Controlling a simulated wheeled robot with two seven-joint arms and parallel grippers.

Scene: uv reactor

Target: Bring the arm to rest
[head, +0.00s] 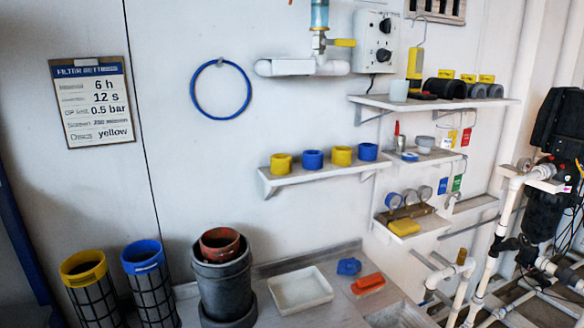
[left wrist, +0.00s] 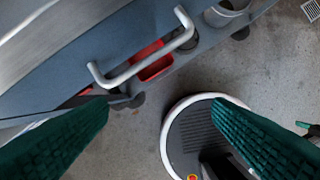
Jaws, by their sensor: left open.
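My left gripper (left wrist: 160,105) shows in the left wrist view with its two green ribbed fingers spread wide apart. Nothing is held between them. It points down toward the grey floor (left wrist: 125,155), beside a blue-grey unit with a metal bar handle (left wrist: 145,62). In the head view neither arm nor gripper shows.
The blue-grey unit (left wrist: 75,70) fills the upper left of the wrist view, with red bins (left wrist: 152,62) behind its handle. In the head view, a white tray (head: 300,289), a dark bucket (head: 222,285) and an orange item (head: 368,283) stand at the bench; shelves hang above.

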